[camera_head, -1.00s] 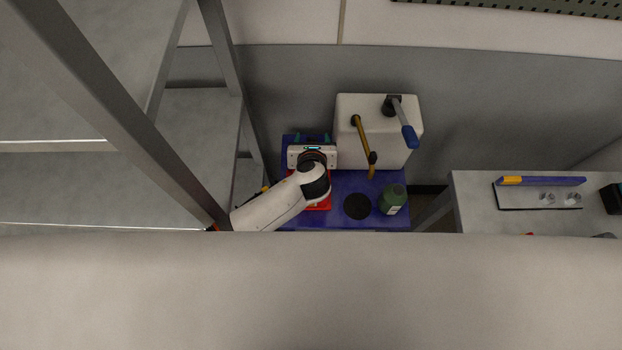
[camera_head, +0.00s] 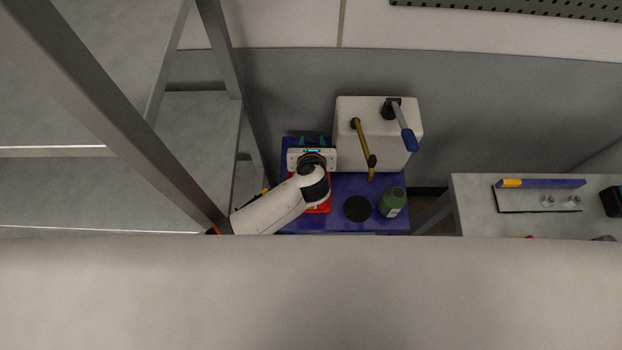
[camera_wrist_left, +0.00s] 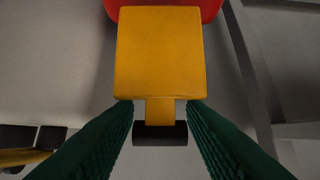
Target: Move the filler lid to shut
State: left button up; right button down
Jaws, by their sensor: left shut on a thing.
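The filler lid appears to be the flat orange-yellow plate (camera_wrist_left: 160,52) in the left wrist view, with a narrow neck and a dark crossbar at its near end. My left gripper (camera_wrist_left: 160,122) has its green ribbed fingers on both sides of that dark end and is shut on it. In the head view my left gripper (camera_head: 312,139) is over the blue-topped table, left of the white box; its wrist hides the lid there. A red body shows behind the plate in the wrist view (camera_wrist_left: 165,8) and below my wrist in the head view (camera_head: 322,208). My right gripper is out of view.
The white box (camera_head: 350,105) carries a yellow lever (camera_head: 362,145) and a blue-gripped lever (camera_head: 408,138). A green bottle (camera_head: 392,203) and black disc (camera_head: 357,208) sit on the blue table (camera_head: 340,186). Grey shelving (camera_head: 150,110) stands close on the left.

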pick_arm(q)
jog(key=shift+s+p, duration=0.35)
jog(key=shift+s, duration=0.7)
jog(key=shift+f, duration=0.1)
